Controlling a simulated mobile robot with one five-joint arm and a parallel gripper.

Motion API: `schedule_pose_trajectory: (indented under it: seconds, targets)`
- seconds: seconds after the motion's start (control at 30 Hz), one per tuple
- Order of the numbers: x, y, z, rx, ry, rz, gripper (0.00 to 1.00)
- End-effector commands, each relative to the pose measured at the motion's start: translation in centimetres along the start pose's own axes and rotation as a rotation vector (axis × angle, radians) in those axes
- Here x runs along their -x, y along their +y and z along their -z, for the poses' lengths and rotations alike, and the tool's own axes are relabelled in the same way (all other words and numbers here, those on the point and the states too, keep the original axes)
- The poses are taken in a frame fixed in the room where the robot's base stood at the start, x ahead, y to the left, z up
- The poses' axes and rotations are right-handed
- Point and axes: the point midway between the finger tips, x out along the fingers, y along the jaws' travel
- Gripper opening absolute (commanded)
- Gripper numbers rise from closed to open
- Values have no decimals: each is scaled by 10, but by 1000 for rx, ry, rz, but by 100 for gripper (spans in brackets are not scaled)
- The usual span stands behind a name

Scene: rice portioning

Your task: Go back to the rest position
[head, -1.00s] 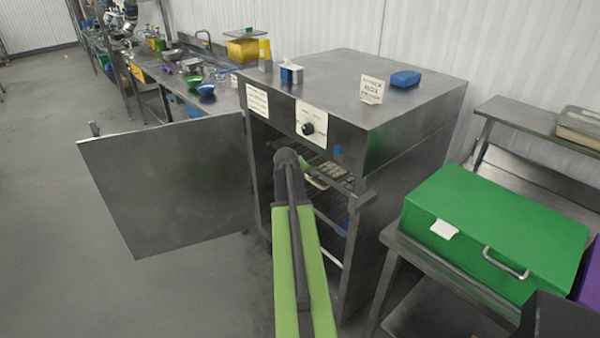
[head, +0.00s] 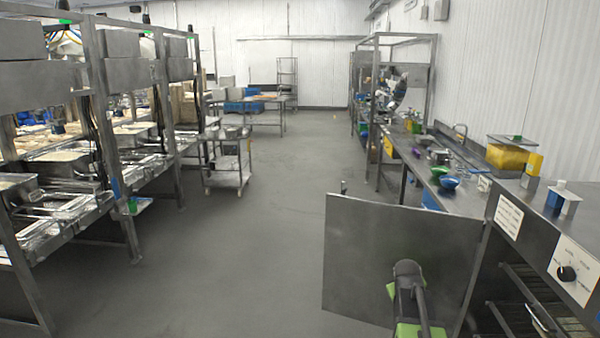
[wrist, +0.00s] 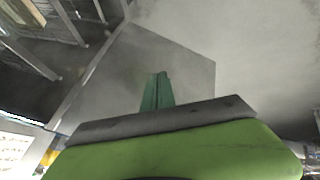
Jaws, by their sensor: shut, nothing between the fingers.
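My gripper (wrist: 156,90) shows in the wrist view as two dark green fingers pressed together, with nothing between them. In the head view my arm rises from the bottom edge, right of centre, and the gripper is mostly hidden behind it. The arm stands in front of the open steel cabinet door (head: 370,240). The same door is the grey panel behind the fingers in the wrist view. I cannot tell the gap between the fingers and the door.
The open steel cabinet (head: 585,235) with racks stands at the right. A bench (head: 458,203) with bowls and a yellow box (head: 507,156) runs along the right wall. Steel racks with trays (head: 70,200) line the left. The grey floor (head: 240,270) between is clear.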

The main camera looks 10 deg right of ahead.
Motion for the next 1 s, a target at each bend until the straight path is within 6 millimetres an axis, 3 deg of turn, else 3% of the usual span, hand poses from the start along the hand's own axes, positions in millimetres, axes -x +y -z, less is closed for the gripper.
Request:
schedule_pose_trajectory:
  seconds: [0.03, 0.13, 0.2, 0.3, 0.37, 0.47, 0.57, 1.0]
  targets:
    - [11, -46, 9, 31, 0, 46, 0]
    - [36, -131, 14, 77, -27, 141, 0]
    - [56, -188, 7, 101, -65, 209, 0]
    - [88, -256, -18, 115, -149, 298, 0]
    - [105, -283, -40, 104, -220, 341, 0]
    - [125, -293, -79, 30, -362, 381, 0]
    - [134, -296, -98, -26, -458, 392, 0]
    - [135, -295, -100, -53, -478, 385, 0]
